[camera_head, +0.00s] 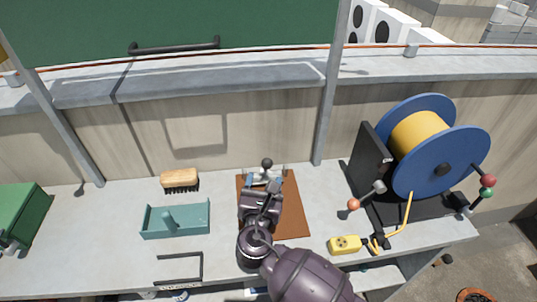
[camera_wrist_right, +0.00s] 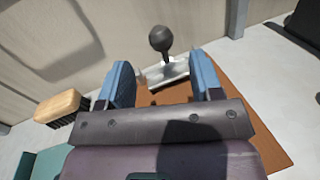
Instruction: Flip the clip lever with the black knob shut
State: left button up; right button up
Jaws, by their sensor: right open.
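The clip lever's black knob (camera_head: 267,163) stands up at the back of a brown board on the bench. In the right wrist view the black knob (camera_wrist_right: 161,39) sits on a short stem above a pale metal clip base (camera_wrist_right: 170,74). My right gripper (camera_head: 264,184) is just in front of the clip, over the board. Its blue fingers are apart and empty in the right wrist view (camera_wrist_right: 163,78), with the knob beyond and between them. The gripper hides the front part of the clip. My left gripper is not in view.
The brown board (camera_head: 292,210) lies mid-bench. A brush (camera_head: 180,179) and teal tray (camera_head: 190,231) are to its left. A blue cable reel (camera_head: 470,150) with other knobbed levers and a yellow box (camera_head: 345,245) are to its right. A parapet wall (camera_head: 220,140) stands close behind.

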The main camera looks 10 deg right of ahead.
aim_at(267, 168)
jog(key=x, duration=0.8)
jog(key=shift+w+d, duration=0.1)
jog(key=shift+w, duration=0.3)
